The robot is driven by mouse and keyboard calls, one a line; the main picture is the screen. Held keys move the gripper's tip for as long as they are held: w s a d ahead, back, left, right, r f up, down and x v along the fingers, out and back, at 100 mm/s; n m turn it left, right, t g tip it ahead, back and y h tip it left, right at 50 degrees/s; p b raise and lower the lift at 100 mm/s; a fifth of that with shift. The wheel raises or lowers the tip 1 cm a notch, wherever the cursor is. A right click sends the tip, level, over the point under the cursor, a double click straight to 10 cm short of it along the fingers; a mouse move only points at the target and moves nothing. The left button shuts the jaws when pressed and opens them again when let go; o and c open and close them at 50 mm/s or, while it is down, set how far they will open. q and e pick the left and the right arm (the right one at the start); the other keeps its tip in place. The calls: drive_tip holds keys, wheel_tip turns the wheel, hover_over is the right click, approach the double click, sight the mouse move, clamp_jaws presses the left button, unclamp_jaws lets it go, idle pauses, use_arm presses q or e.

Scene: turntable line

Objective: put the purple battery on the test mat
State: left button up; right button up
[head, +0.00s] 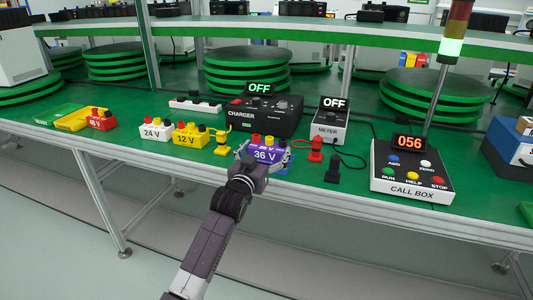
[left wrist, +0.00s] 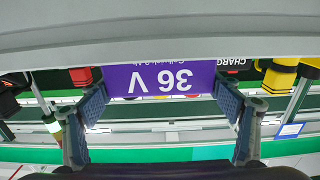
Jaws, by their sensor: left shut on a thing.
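The purple battery (head: 265,154), marked 36 V, is at the front edge of the green table, in front of the charger. My left gripper (head: 262,166) is shut on it, one finger at each side. In the left wrist view the purple label of the battery (left wrist: 160,80) appears upside down between the two fingers. A bluish flat patch (head: 287,161) shows beside the battery; I cannot tell if it is the test mat, as the battery and gripper cover most of that spot. I cannot tell if the battery touches the surface. My right gripper is not in view.
A yellow 12 V battery (head: 189,135), a white 24 V battery (head: 155,129) and a red battery (head: 97,120) stand to the left. The charger (head: 262,115) and meter (head: 330,123) are behind. Red (head: 316,149) and black (head: 333,169) clamps and the call box (head: 411,172) are right.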

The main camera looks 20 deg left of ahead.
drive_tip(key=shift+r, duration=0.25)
use_arm(q)
drive_tip(key=shift+f, duration=0.1)
drive_tip(key=o, duration=1.7)
drive_tip(key=shift+f, duration=0.15)
drive_tip(key=shift+o, duration=0.2)
